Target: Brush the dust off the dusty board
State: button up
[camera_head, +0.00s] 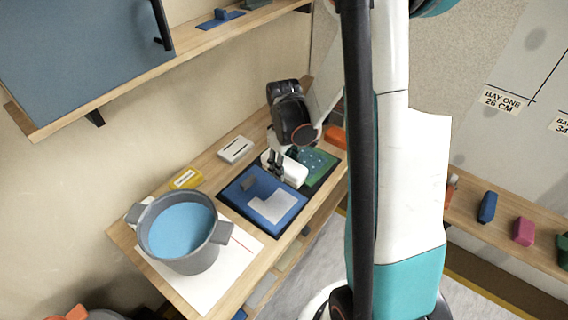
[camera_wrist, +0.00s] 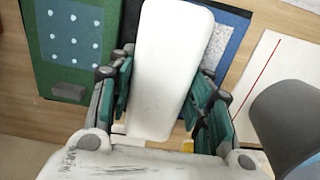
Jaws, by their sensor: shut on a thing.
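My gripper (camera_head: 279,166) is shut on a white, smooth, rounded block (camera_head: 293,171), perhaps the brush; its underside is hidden. In the wrist view my gripper (camera_wrist: 163,95) has a finger on each side of the white block (camera_wrist: 170,60). A blue board (camera_head: 238,193) with a black border lies on the bench, with a pale grey speckled patch (camera_head: 274,206) that looks like dust. The block is over the boundary between this board and a green board (camera_head: 326,159) with light dots. I cannot tell whether the block touches either board.
A grey pot (camera_head: 180,256) with blue contents stands on white paper (camera_head: 245,243) at the near left. A yellow box (camera_head: 186,178) and a white box (camera_head: 236,149) are along the wall. A shelf (camera_head: 195,43) overhangs behind.

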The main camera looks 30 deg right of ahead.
notch_tip(320, 180, down, 7)
jog(key=b, duration=0.6)
jog(key=shift+r, duration=0.2)
jog(key=shift+f, duration=1.25)
dwell(2.0)
jog(key=shift+s, duration=0.1)
jog(key=shift+c, duration=0.9)
dwell(0.7)
jog(key=shift+s+a, duration=0.15)
jog(key=shift+a, duration=0.65)
jog(key=shift+a+r, duration=0.1)
jog(key=shift+s+a, duration=0.25)
jog(key=shift+a, duration=0.45)
jog(key=shift+s+a, duration=0.2)
jog(key=shift+a, duration=0.45)
jog(key=shift+s+a, duration=0.25)
jog(key=shift+a, duration=0.45)
